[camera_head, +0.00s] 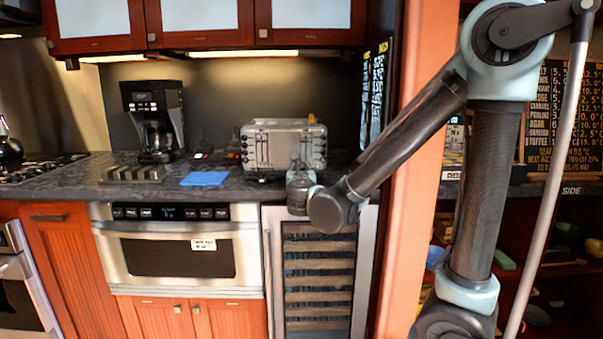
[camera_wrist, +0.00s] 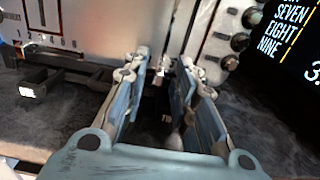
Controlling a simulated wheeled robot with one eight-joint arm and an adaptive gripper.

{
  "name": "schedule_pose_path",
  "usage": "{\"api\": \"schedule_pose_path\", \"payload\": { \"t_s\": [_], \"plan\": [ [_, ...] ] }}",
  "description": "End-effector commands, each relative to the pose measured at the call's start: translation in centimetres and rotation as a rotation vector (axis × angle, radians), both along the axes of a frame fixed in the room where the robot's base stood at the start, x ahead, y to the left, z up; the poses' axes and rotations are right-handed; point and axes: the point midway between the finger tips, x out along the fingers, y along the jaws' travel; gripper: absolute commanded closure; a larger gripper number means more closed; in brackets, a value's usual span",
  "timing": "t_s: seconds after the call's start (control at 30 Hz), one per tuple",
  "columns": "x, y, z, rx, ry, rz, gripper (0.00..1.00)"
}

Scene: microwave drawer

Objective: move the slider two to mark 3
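A grey metal toaster-like box (camera_head: 284,132) stands on the counter. In the wrist view its pale front (camera_wrist: 95,22) fills the top and carries a scale (camera_wrist: 48,42) with small numbers at left. Dark slider or lever parts (camera_wrist: 62,76) stick out below that scale; I cannot tell which is slider two. My gripper (camera_wrist: 162,68) points at the box front, its fingers apart with a gap between them. A small bright part (camera_wrist: 160,66) shows between the fingertips; contact cannot be told. In the head view my gripper (camera_head: 299,168) is in front of the box, partly hidden by my wrist.
Dark knobs (camera_wrist: 238,42) line the box's right side in the wrist view. A black lettered board (camera_wrist: 296,40) is beyond. A blue cloth or board (camera_head: 205,178), metal racks (camera_head: 133,174) and a coffee maker (camera_head: 154,115) are left of the box. An orange post (camera_head: 407,150) stands at right.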

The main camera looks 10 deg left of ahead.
Motion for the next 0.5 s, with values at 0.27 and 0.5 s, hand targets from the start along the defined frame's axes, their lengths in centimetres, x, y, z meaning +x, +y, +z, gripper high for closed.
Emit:
{"api": "schedule_pose_path", "payload": {
  "t_s": [0.27, 0.5],
  "plan": [
    [0.0, 0.0, 0.0, 0.0, 0.0, 0.0, 1.0],
    [0.4, -1.4, 0.0, 0.0, 0.0, -0.003, 1.0]
  ]
}}
